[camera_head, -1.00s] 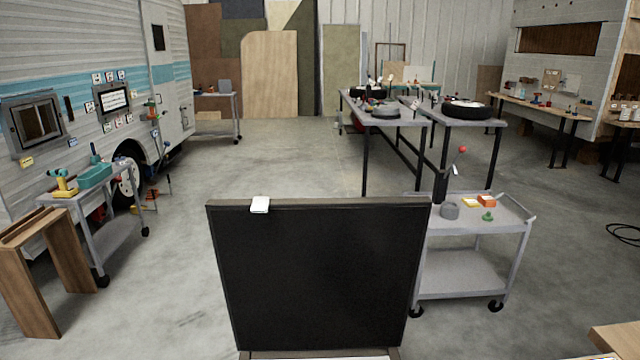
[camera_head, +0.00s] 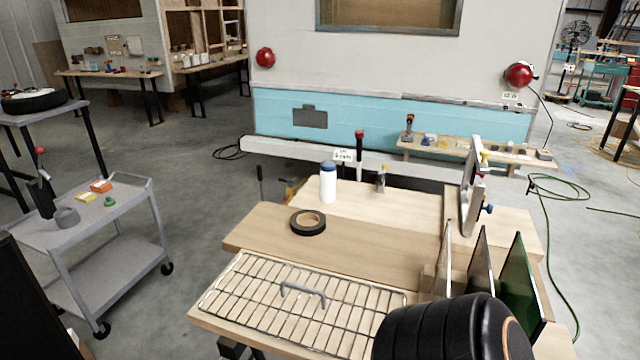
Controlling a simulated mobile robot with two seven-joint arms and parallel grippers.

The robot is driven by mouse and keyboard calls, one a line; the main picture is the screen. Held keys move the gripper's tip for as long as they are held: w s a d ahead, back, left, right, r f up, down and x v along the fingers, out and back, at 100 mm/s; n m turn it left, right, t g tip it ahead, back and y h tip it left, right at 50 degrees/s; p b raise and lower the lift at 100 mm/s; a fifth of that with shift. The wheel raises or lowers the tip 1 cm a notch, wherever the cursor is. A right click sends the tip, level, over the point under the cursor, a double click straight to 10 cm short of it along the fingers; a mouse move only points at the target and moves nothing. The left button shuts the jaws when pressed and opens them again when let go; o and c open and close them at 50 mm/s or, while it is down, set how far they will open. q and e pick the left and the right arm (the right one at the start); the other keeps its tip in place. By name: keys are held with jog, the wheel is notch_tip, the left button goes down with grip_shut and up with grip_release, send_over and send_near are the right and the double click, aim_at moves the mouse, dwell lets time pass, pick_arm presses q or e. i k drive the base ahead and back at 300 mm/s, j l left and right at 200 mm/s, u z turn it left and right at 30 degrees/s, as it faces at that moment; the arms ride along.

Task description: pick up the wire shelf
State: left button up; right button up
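The wire shelf (camera_head: 303,287) is a rectangular metal grid with a small grey raised handle near its middle. It lies flat on the front part of a wooden worktable (camera_head: 390,239) in the lower middle of the head view. Its lower right corner is hidden behind a black, ribbed, rounded shape at the bottom edge; I cannot tell what that shape is. Neither of my grippers shows in the view.
A black tape roll (camera_head: 308,222) and a white bottle (camera_head: 328,183) stand behind the shelf. Upright panels (camera_head: 521,283) and a clamp-like tool (camera_head: 470,186) stand to its right. A grey cart (camera_head: 108,222) is at left, with open floor between.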

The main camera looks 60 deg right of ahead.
aim_at(313, 291)
jog(key=z, duration=0.45)
jog(key=l+z, duration=0.1)
jog(key=z, duration=0.35)
jog(key=l+z, duration=0.1)
jog(key=z, duration=0.75)
